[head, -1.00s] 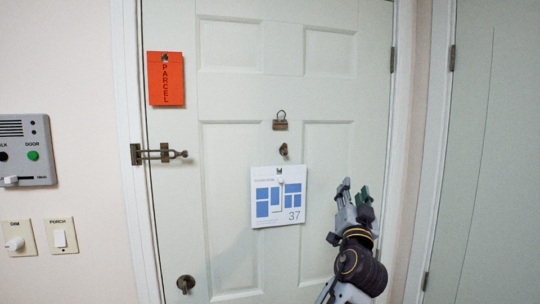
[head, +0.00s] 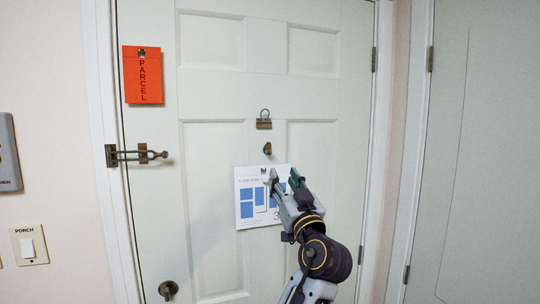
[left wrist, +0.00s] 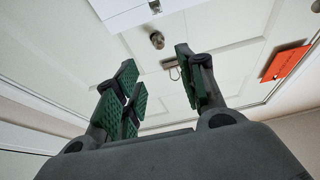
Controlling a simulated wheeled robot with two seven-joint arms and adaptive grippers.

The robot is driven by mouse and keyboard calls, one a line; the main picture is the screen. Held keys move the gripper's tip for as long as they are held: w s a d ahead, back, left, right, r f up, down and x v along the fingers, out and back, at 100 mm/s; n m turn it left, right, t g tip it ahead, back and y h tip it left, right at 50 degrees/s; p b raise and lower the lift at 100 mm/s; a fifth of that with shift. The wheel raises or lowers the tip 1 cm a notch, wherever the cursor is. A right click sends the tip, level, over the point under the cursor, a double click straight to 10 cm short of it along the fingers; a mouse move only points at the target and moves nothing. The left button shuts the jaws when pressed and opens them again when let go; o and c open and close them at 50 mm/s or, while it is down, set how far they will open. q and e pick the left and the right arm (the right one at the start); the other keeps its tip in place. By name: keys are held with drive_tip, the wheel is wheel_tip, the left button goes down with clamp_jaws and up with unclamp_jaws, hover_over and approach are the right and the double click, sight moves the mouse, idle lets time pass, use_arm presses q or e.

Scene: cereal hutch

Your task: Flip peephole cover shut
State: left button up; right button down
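The peephole cover (head: 267,149) is a small brass piece on the white door, below a metal clip. It also shows in the left wrist view (left wrist: 157,40). I cannot tell its exact position over the peephole. My left gripper (head: 285,178) is open and empty, with green pads on its fingers. In the head view its tips are just below and right of the cover, in front of the paper sheet's upper right. In the left wrist view its fingers (left wrist: 156,72) stand apart, with the cover above the gap. My right gripper is not in view.
The paper sheet (head: 246,184) with blue blocks hangs below the cover, partly hidden by my gripper. A metal clip (head: 264,124) hangs above. An orange parcel tag (head: 142,75), a door latch (head: 135,155) and a knob (head: 168,290) are at the left.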

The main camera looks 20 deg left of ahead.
sight(270, 153)
use_arm(q)
drive_tip(key=shift+w+r, duration=0.1)
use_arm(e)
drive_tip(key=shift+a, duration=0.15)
use_arm(q)
drive_tip(key=p+x, duration=0.4)
drive_tip(key=x, duration=0.7)
drive_tip(key=shift+w+r+p, duration=0.1)
drive_tip(key=shift+w+p, duration=0.05)
drive_tip(key=shift+p, duration=0.2)
drive_tip(key=shift+p+x, duration=0.35)
drive_tip(key=shift+x, duration=0.7)
drive_tip(key=shift+w+a, duration=0.1)
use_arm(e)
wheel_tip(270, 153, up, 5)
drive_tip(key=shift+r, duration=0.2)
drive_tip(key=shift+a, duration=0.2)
use_arm(q)
clamp_jaws()
